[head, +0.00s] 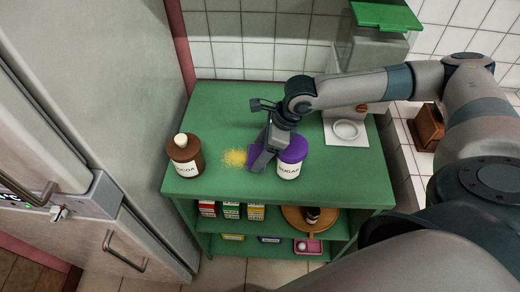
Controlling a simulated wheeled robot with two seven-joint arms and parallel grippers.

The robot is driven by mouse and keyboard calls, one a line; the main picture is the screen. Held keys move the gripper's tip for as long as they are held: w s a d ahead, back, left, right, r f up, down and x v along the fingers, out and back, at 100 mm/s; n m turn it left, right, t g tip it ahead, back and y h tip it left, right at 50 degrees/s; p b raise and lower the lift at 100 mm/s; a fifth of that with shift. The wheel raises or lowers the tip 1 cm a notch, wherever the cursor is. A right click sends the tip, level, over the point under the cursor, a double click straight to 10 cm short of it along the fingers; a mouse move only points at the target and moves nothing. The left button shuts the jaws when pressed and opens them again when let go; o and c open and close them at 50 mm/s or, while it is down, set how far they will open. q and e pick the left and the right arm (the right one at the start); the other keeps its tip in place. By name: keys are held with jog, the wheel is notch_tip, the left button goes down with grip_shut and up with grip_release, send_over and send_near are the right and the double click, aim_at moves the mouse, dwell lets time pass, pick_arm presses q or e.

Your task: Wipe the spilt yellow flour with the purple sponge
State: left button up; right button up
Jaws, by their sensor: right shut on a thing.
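The spilt yellow flour (236,158) lies as a loose patch on the green top of the shelf, left of my right gripper. My right gripper (263,160) reaches down from the right and is shut on the purple sponge (252,154). The sponge shows only in part between the fingers, just right of the flour. I cannot tell whether it touches the shelf top. My left gripper is not in view.
A brown cocoa jar (185,158) stands left of the flour. A sugar jar (290,160) with a purple lid stands close on the right of my gripper. A dispenser with a green lid (386,16) stands at the back right. The green shelf top (345,180) is clear at the front right.

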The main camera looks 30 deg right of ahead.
jog(key=shift+f, duration=0.1)
jog(key=shift+w+a+p, duration=0.25)
jog(key=shift+a+p, duration=0.2)
jog(key=shift+a, duration=0.05)
jog(key=shift+w+a+p, duration=0.45)
jog(key=shift+w+a, duration=0.35)
jog(key=shift+a, duration=0.2)
jog(key=shift+a, duration=0.15)
jog(key=shift+w+a+p, duration=0.4)
jog(key=shift+w+a, duration=0.1)
jog(key=shift+a, duration=0.15)
jog(key=shift+w+a, duration=0.6)
jog(key=shift+a, duration=0.2)
jog(key=shift+w+a+p, duration=0.3)
jog(key=shift+w+a, duration=0.2)
jog(key=shift+a, duration=0.25)
jog(key=shift+w+a+p, duration=0.25)
jog(key=shift+w+a, duration=0.2)
jog(key=shift+a, duration=0.3)
